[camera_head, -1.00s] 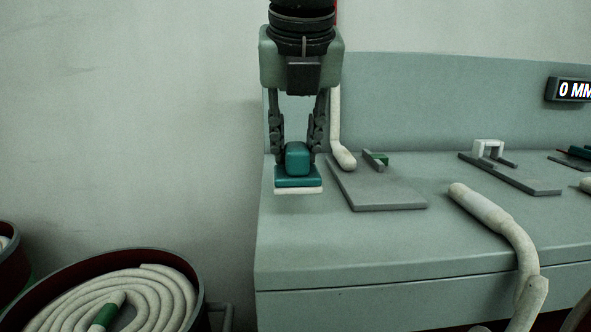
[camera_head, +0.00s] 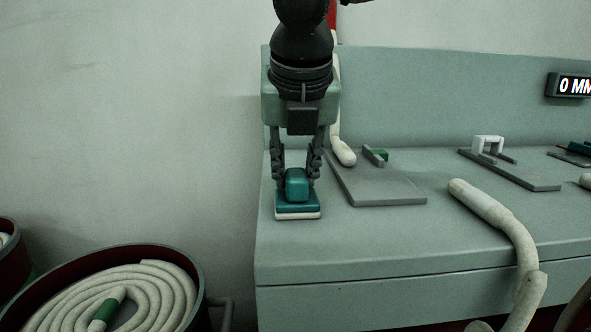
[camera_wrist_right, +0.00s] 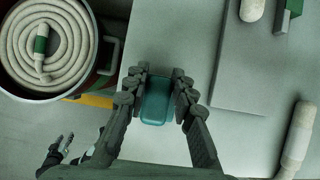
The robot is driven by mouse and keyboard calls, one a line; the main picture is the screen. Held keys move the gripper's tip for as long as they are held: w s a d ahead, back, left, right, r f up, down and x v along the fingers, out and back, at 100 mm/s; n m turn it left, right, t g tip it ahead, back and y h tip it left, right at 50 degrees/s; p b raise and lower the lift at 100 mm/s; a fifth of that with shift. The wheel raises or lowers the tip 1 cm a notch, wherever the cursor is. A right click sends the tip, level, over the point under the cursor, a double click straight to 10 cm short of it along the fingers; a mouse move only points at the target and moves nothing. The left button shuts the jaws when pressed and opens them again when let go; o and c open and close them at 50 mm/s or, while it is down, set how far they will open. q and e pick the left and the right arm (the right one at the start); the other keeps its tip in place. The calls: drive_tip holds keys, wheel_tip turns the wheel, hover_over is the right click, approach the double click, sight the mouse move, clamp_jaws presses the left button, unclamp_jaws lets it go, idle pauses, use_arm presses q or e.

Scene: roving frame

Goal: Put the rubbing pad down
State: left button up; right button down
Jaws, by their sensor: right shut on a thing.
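The rubbing pad (camera_head: 297,205) has a teal grip block on a teal plate with a white underside. My right gripper (camera_head: 297,182) is shut on its grip block from above. The pad is level, at or just above the bench top (camera_head: 345,240) near its left end; I cannot tell whether it touches. In the right wrist view the teal block (camera_wrist_right: 157,100) sits between the two fingers. My left gripper does not show in the head view; a dark hand-like shape at the lower left of the wrist view is unclear.
A grey plate (camera_head: 385,192) with a green-and-grey piece lies just right of the pad. A white hose-like roll (camera_head: 490,210) hangs over the front edge. A bin (camera_head: 95,255) holding coiled white rope stands at lower left. Bare bench top lies in front of the pad.

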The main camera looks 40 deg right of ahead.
drive_tip(key=c, duration=1.6)
unclamp_jaws()
drive_tip(key=shift+o, duration=1.4)
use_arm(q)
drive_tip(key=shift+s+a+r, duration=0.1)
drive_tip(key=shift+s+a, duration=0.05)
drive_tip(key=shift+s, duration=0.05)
use_arm(e)
drive_tip(key=shift+o, duration=0.3)
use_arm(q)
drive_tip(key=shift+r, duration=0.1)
use_arm(e)
drive_tip(key=shift+r, duration=0.15)
drive_tip(key=shift+s+a+r+p, duration=0.1)
drive_tip(key=shift+r+p, duration=0.2)
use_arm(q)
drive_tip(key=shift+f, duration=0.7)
use_arm(e)
drive_tip(key=v, duration=1.1)
drive_tip(key=shift+s, duration=0.15)
